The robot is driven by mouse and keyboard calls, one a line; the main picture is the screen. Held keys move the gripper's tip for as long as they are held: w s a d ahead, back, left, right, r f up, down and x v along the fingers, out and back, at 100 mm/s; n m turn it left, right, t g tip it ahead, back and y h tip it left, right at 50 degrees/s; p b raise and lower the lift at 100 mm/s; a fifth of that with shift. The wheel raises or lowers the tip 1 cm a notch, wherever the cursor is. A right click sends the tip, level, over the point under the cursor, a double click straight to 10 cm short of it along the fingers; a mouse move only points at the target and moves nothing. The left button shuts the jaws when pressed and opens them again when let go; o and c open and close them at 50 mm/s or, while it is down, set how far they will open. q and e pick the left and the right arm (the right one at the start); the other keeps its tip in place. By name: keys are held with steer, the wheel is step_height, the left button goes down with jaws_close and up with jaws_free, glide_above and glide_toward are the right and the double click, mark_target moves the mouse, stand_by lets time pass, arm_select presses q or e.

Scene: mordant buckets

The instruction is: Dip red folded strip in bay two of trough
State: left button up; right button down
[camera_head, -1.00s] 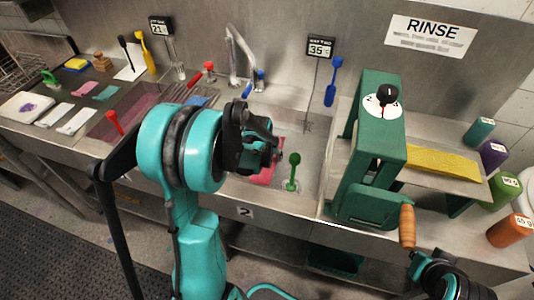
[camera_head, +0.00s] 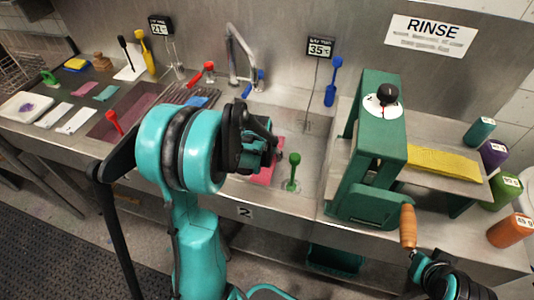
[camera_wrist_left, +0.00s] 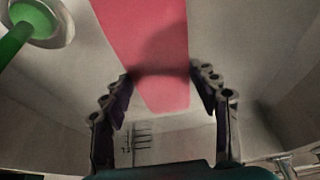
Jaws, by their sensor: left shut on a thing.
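The red folded strip (camera_head: 265,174) hangs from my left gripper (camera_head: 272,152) over the bay marked 2 of the steel trough (camera_head: 312,180). In the left wrist view the strip (camera_wrist_left: 150,35) is a flat pink-red band between the fingers of the left gripper (camera_wrist_left: 160,78), which is shut on it. I cannot tell whether its lower end touches liquid. A green-handled plug (camera_head: 293,170) stands in the bay just right of the strip; it also shows in the left wrist view (camera_wrist_left: 18,40). My right gripper (camera_head: 450,283) is partly cut off at bottom right, its jaws unclear.
A green wringer (camera_head: 382,150) with a wooden crank handle (camera_head: 408,226) stands right of the bay. Left of it is a dark red bay (camera_head: 128,108) with a red-handled plug (camera_head: 114,122). A faucet (camera_head: 240,50) rises behind.

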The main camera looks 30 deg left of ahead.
arm_select(q)
steer(key=shift+s+d, duration=0.2)
steer(key=shift+d, duration=0.05)
steer(key=shift+w+a, duration=0.1)
steer(key=shift+w+a, duration=0.35)
steer(key=shift+a, duration=0.3)
steer(key=shift+d, duration=0.15)
steer(key=shift+s+d, duration=0.45)
steer(key=shift+d, duration=0.15)
steer(key=shift+a, duration=0.1)
